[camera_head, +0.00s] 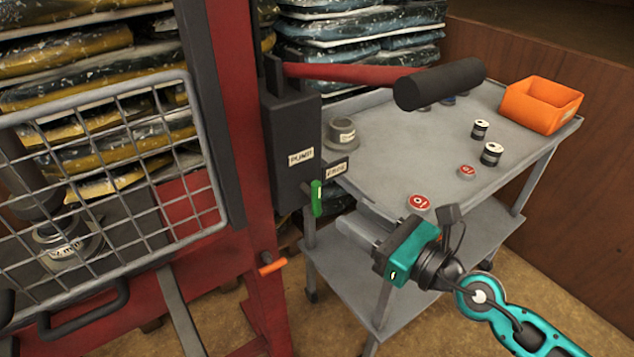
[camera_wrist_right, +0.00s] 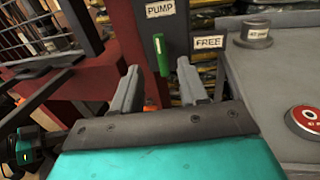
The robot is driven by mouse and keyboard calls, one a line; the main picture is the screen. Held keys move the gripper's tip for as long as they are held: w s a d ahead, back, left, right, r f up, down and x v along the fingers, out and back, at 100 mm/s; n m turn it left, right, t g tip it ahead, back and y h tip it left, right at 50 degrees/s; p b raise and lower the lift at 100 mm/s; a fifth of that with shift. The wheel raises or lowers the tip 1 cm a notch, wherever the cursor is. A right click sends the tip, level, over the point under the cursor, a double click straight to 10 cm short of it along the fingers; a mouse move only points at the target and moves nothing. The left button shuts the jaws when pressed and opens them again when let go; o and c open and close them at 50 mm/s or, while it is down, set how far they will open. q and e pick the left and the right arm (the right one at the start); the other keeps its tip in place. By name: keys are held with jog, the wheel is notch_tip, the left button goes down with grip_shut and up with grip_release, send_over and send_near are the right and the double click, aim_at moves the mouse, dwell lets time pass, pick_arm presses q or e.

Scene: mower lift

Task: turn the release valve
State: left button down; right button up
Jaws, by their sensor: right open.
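The release valve shows as a green lever (camera_head: 316,198) hanging upright below the dark pump box (camera_head: 291,145), beside the "FREE" label (camera_head: 337,170). In the right wrist view the green lever (camera_wrist_right: 161,55) stands ahead of my right gripper, between the lines of its two fingers. My right gripper (camera_head: 352,228) is open and empty, a short way to the lower right of the lever, apart from it.
A red pump handle with a black grip (camera_head: 440,84) reaches over the grey cart (camera_head: 390,130). The cart holds small cans, red discs and an orange bin (camera_head: 541,104). A wire cage (camera_head: 110,170) stands left; an orange peg (camera_head: 272,266) sticks out below.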

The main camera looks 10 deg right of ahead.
aim_at(316, 195)
jog(key=p+x, duration=0.1)
jog(key=x, duration=0.9)
jog(key=shift+w, duration=0.1)
grip_shut()
